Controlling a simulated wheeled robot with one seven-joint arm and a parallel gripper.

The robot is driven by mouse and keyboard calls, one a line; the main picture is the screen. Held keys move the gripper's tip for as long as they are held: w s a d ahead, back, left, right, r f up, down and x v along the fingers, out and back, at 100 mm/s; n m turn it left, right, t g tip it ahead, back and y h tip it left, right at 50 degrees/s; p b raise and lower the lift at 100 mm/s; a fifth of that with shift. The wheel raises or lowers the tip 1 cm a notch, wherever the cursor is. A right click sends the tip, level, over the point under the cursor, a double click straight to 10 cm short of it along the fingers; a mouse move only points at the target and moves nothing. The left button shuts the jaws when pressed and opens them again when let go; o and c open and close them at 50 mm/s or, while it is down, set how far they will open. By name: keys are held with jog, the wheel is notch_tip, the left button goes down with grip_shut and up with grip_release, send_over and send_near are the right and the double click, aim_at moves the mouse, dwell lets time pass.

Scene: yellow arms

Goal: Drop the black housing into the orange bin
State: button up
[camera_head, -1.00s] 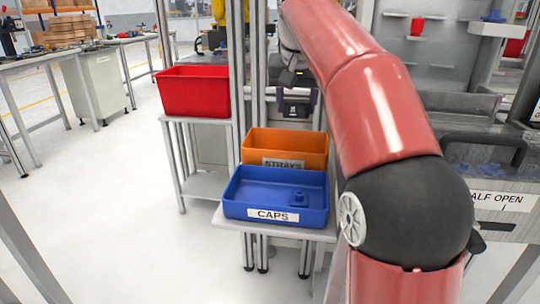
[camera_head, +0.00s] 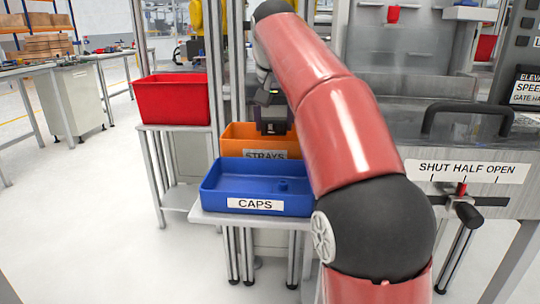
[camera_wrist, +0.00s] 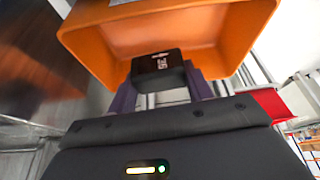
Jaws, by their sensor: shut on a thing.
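The orange bin (camera_head: 233,140), labelled STRAYS, stands behind the blue bin in the head view. It fills the top of the wrist view (camera_wrist: 95,40), its open inside facing the camera. My gripper (camera_head: 272,122) is at the right part of the orange bin in the head view. In the wrist view its purple fingers (camera_wrist: 160,88) are shut on the black housing (camera_wrist: 157,66), which has white marks on its face. The housing shows against the bin's interior and near wall; I cannot tell its exact height relative to the rim.
The blue bin (camera_head: 222,190), labelled CAPS, stands in front with a small blue cap (camera_head: 282,185) in it. A red bin (camera_head: 172,100) stands on a stand to the left. Upright metal posts (camera_head: 221,60) rise behind. A panel marked SHUT HALF OPEN (camera_head: 467,171) is at right.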

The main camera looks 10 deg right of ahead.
jog(key=o, duration=1)
jog(key=shift+o, duration=0.2)
jog(key=shift+r, duration=0.15)
jog(key=p+v, duration=0.3)
jog(key=v, duration=0.4)
jog(key=shift+s+r, duration=0.2)
jog(key=shift+r, duration=0.05)
jog(key=shift+s, duration=0.1)
